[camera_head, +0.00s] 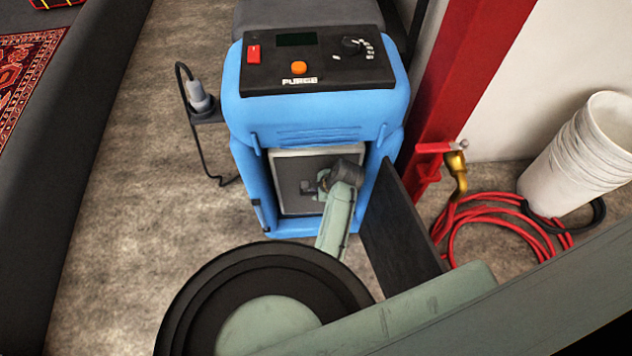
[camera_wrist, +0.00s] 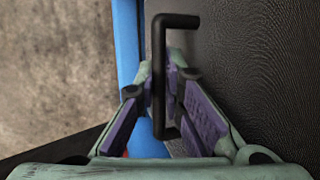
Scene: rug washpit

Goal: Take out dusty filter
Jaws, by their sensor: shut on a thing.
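A blue machine (camera_head: 318,122) stands with its front compartment open. The filter (camera_head: 290,165), a square grey panel with a pale frame, sits inside that compartment. My gripper (camera_head: 312,188) is at the front of the filter and hides its right part. In the wrist view, my gripper (camera_wrist: 163,105) has its purple-padded fingers around a black U-shaped handle (camera_wrist: 159,50) and is shut on it. Behind the handle is a dark textured surface (camera_wrist: 260,60). The handle's fixing to the filter is not clearly visible.
A dark door (camera_head: 402,222) stands open at the compartment's right side, close to my arm. A red post (camera_head: 480,75) with a brass tap (camera_head: 457,175), a coiled red hose (camera_head: 495,228) and white buckets (camera_head: 580,155) are at the right.

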